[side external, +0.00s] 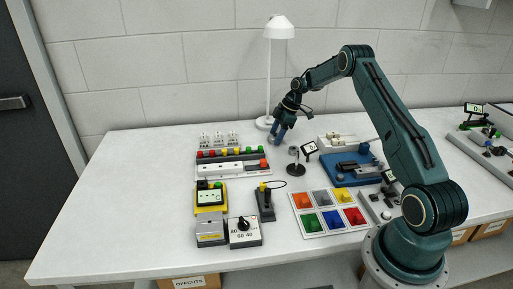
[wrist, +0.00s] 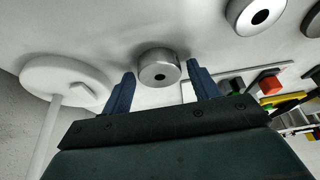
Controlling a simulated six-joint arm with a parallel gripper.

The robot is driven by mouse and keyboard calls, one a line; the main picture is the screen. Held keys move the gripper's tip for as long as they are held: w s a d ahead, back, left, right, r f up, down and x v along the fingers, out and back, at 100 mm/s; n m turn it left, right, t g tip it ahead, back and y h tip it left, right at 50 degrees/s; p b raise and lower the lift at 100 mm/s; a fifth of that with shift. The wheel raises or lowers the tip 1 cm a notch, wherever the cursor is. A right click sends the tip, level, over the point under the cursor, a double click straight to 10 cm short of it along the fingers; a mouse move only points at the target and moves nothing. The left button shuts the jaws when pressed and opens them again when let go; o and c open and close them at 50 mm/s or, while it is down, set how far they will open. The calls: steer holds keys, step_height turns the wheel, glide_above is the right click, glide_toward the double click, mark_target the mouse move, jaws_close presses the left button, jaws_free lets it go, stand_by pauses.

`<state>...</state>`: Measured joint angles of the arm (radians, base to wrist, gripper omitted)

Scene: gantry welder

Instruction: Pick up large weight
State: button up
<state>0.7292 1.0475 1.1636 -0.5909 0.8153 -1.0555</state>
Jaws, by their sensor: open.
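A silver cylindrical weight (wrist: 158,68) with a dark hole in its face shows in the wrist view. It appears between my two blue fingertips, with a visible gap on each side. My gripper (wrist: 161,72) is open and empty; how far the weight lies beyond the tips is hard to tell. In the side view my gripper (side external: 277,139) points down close to the table, near the white lamp, and no weight shows clearly there. A bigger-looking silver round piece (wrist: 256,14) with a dark hole is cut by the wrist view's top edge. I cannot tell which piece is the large weight.
The white lamp (side external: 268,122) stands just behind my gripper. A small ring stand (side external: 294,155) is to its right in front. The row of colored buttons (side external: 232,153) is to the left, the blue tray (side external: 342,182) to the right. The table's left side is clear.

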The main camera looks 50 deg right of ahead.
steer(key=c, duration=1.2)
steer(key=shift+r, duration=0.2)
step_height(320, 180, up, 10)
steer(key=shift+s+f, duration=0.1)
stand_by(0.4)
steer(key=s+a+r+n+g, duration=0.1)
steer(key=s+a+n, duration=0.2)
steer(key=s+a, duration=0.2)
steer(key=s+a+r+n+g+y, duration=0.1)
steer(key=s+a+r+n, duration=0.1)
steer(key=s+a, duration=0.4)
steer(key=s+n, duration=0.1)
steer(key=s, duration=0.3)
steer(key=shift+r, duration=0.25)
